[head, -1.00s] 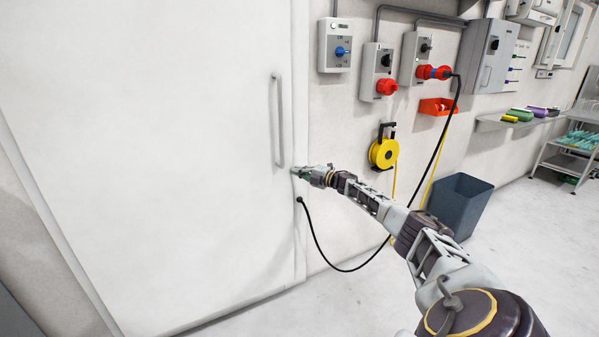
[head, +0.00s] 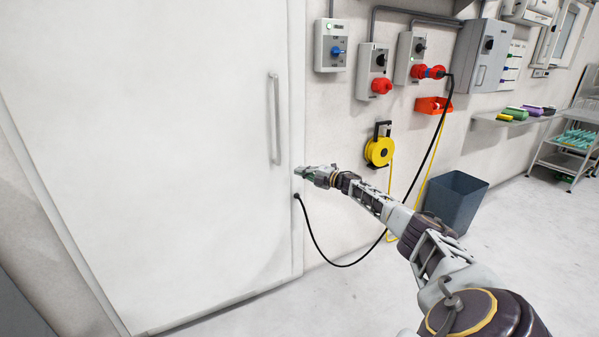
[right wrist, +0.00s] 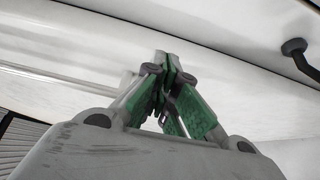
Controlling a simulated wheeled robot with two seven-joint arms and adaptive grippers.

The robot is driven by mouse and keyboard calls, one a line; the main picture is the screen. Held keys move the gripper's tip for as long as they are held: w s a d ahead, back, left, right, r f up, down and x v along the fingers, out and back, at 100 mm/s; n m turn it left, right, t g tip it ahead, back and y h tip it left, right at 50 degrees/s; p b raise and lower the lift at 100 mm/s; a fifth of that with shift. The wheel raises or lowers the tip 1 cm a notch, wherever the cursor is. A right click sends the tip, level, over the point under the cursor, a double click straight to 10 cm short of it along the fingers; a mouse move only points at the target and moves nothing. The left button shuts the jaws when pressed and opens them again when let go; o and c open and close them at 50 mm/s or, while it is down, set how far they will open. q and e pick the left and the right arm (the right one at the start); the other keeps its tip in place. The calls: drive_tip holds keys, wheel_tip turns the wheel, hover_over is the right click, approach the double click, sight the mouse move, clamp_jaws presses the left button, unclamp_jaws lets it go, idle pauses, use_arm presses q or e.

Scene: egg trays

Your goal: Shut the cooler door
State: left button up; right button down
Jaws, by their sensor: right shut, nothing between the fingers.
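The white cooler door (head: 150,150) fills the left of the head view. It looks flush with its frame (head: 298,110), with no gap that I can see. A long vertical grey handle (head: 274,120) is on the door near its right edge. My right gripper (head: 298,171) is shut and empty, just right of the handle's lower end, near the door's right edge. I cannot tell whether it touches the door or frame. In the right wrist view the closed fingers (right wrist: 168,66) with green pads point at a white surface. My left gripper is not in view.
A black cable (head: 330,262) hangs from the wall near the frame to a red plug (head: 428,72). A yellow cable reel (head: 379,152) and switch boxes (head: 331,46) are on the wall. A dark bin (head: 455,200) stands at right. The floor in front is clear.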

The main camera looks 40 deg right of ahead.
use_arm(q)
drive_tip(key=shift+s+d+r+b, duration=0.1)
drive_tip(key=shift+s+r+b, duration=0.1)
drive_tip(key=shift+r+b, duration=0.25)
use_arm(e)
drive_tip(key=s+d, duration=0.4)
drive_tip(key=d, duration=0.3)
drive_tip(key=shift+s+d, duration=0.15)
drive_tip(key=shift+d, duration=0.15)
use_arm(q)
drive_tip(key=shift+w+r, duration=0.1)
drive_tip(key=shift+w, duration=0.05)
